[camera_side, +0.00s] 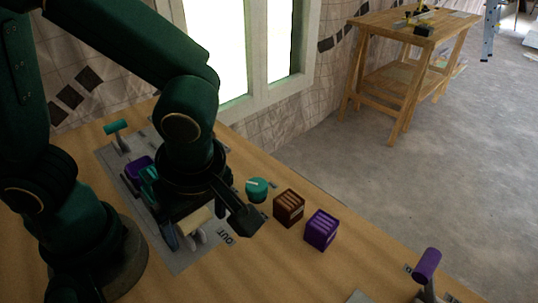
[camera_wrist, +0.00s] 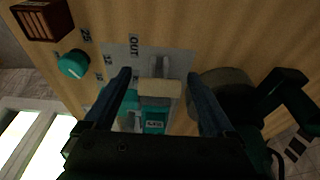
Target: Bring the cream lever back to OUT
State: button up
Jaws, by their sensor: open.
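The cream lever (camera_side: 194,221) has a block-shaped cream handle on grey arms, low on the grey panel plate (camera_side: 184,262) in the side view. In the wrist view the cream handle (camera_wrist: 160,88) lies crosswise between my two fingers. The OUT label (camera_side: 230,239) is printed on the plate near the lever; it also shows in the wrist view (camera_wrist: 133,45), up and left of the handle. My gripper (camera_wrist: 160,79) is open, with one finger on each side of the handle and a visible gap to each. Its wrist hides part of the panel in the side view.
A teal knob (camera_side: 257,189), a brown block (camera_side: 289,207) and a purple block (camera_side: 321,229) stand right of the gripper. A teal-handled lever (camera_side: 116,128) is at the panel's far end. A purple-handled lever (camera_side: 427,265) stands at lower right. Teal parts (camera_wrist: 153,119) sit close to the cream handle.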

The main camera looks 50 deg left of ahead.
jog(key=shift+v, duration=2.6)
jog(key=shift+a, duration=0.1)
jog(key=w+a+r+m+t+h, duration=0.1)
jog(key=a+r+m+t, duration=0.3)
jog(key=m, duration=1.4)
jog(key=shift+w+a+t+h, duration=0.4)
jog(key=shift+a+t+h, duration=0.45)
jog(key=shift+a, duration=1)
